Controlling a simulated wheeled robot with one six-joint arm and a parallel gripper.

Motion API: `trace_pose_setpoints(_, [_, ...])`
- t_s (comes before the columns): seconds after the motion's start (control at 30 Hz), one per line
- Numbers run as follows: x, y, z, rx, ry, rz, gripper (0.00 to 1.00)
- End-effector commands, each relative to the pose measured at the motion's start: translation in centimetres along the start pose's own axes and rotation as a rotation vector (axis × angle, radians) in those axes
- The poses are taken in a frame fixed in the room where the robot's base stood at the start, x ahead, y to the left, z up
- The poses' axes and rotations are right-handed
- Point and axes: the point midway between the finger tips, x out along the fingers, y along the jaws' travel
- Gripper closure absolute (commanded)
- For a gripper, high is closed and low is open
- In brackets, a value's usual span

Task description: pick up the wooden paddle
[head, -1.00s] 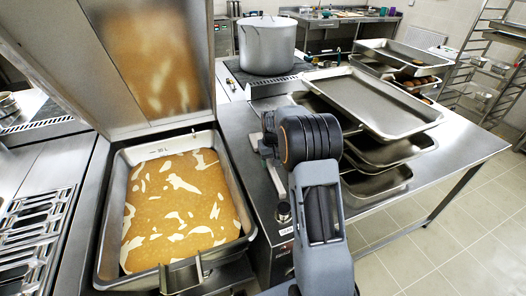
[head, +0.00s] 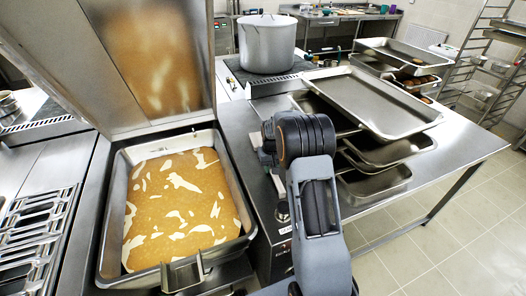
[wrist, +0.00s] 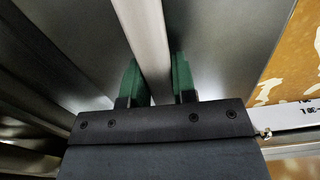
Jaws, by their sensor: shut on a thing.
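In the wrist view, my gripper (wrist: 158,82) has its two green fingers on either side of a long pale grey bar (wrist: 146,35) and is shut on it. The bar runs up out of the top of the picture. Its colour does not look clearly wooden, so I cannot tell whether it is the paddle. In the head view my own arm hides the fingers and what they hold. I make out no clear wooden paddle there.
A large open pan (head: 113,215) holding brown liquid with pale patches (head: 180,205) is at left, its lid raised. To the right, metal trays (head: 385,100) are stacked on a steel counter (head: 455,145). A stockpot (head: 267,45) stands behind.

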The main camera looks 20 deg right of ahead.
Motion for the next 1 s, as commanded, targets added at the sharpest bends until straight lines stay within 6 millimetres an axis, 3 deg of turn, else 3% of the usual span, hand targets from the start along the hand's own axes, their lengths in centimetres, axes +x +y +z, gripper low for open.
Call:
trace_pose_setpoints(0.2, [0.0, 0.0, 0.0, 0.000, 0.000, 0.000, 1.00])
trace_pose_setpoints(0.77, [-0.3, 0.0, -0.1, 0.000, 0.003, 0.000, 1.00])
trace_pose_setpoints(1.0, [-2.8, 0.0, -0.1, 0.000, 0.005, 0.001, 1.00])
